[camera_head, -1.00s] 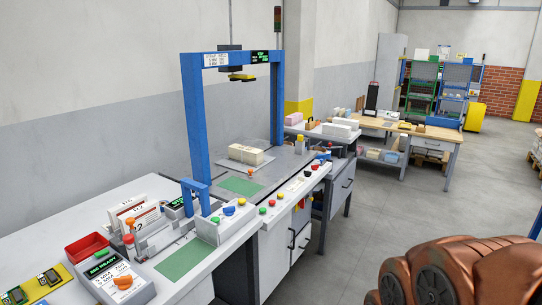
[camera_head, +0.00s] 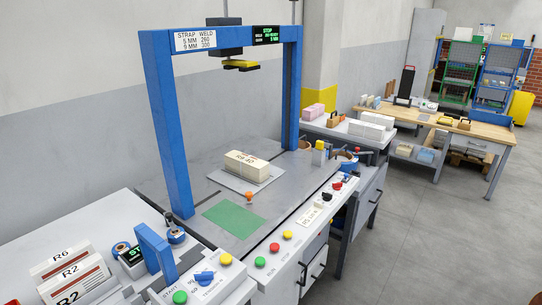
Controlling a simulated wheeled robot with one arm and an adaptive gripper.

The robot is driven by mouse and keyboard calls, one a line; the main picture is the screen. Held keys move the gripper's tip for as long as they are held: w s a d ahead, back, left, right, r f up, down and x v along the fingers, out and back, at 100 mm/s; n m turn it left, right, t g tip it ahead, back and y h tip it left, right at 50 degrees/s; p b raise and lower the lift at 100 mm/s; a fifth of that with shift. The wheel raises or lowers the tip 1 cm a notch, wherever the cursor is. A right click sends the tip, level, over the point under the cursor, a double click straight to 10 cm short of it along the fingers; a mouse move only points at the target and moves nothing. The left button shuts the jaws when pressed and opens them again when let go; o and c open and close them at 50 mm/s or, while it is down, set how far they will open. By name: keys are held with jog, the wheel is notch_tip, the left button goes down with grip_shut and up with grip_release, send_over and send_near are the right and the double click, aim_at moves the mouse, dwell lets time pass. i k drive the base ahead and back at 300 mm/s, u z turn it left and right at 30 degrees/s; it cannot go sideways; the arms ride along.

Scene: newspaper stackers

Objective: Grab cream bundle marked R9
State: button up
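A cream bundle (camera_head: 247,167) lies on a light plate (camera_head: 228,181) on the strapping machine's grey table, behind the green patch. Dark print shows on its top, which looks like R9 but is small. Other marked bundles stand at the lower left: one reads R6 (camera_head: 59,259) and one in front of it reads R2 (camera_head: 77,285). My gripper is not in view.
A blue arch (camera_head: 166,120) with a yellow-tipped head (camera_head: 240,65) spans the bundle. An orange knob (camera_head: 249,196) stands in front of the plate. Buttons line the front edge. Pink (camera_head: 313,111) and white stacks stand on a bench behind. Open floor lies at right.

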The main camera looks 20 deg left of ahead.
aim_at(255, 169)
jog(key=u, duration=0.35)
jog(key=i, duration=0.85)
jog(key=u, duration=1.25)
jog(key=i, duration=0.55)
jog(key=u, duration=0.6)
